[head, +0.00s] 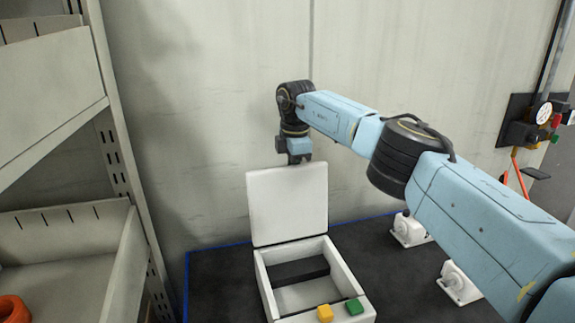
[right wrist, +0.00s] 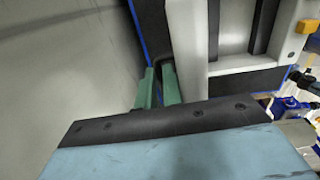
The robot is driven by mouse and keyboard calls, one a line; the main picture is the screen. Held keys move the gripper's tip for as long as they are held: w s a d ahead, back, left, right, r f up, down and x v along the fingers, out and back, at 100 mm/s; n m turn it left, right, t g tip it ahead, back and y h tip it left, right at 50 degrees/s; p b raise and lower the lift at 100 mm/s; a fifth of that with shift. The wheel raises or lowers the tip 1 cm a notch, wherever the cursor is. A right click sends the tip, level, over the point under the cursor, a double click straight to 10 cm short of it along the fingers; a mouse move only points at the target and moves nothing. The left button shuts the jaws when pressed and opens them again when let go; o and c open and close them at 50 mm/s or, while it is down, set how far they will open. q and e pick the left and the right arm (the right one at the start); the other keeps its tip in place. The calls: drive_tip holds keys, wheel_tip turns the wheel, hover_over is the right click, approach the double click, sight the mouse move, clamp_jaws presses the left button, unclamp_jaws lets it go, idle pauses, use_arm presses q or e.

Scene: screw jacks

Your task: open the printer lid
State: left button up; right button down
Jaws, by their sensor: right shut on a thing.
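The printer (head: 350,277) is a white open-topped box on the dark table, with a yellow button (head: 325,313) and a green button (head: 354,306) on its front. Its white lid (head: 287,206) stands nearly upright at the back edge, so the dark inside shows. My right gripper (head: 299,158) is at the top edge of the lid and shut on it. In the right wrist view its green fingers (right wrist: 158,86) are close together, beside the white printer body (right wrist: 238,64). The exact grip on the edge is hard to see. My left gripper is not in view.
The dark table mat (head: 225,285) has a blue edge. Two white screw jacks (head: 409,231) (head: 459,284) stand right of the printer under my right arm. A shelf rack (head: 120,150) is at the left, and a pale wall (head: 220,100) is close behind the lid.

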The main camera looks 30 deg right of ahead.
drive_tip(key=shift+w+d+f, duration=0.15)
drive_tip(key=shift+w+f, duration=0.15)
drive_tip(key=shift+f, duration=0.4)
drive_tip(key=c, duration=1.5)
unclamp_jaws()
drive_tip(key=shift+w+f, duration=0.1)
drive_tip(key=shift+w, duration=0.05)
drive_tip(key=r, duration=1)
drive_tip(key=s+r, duration=0.1)
drive_tip(key=r, duration=0.4)
drive_tip(key=shift+a, duration=0.2)
drive_tip(key=shift+w, duration=0.1)
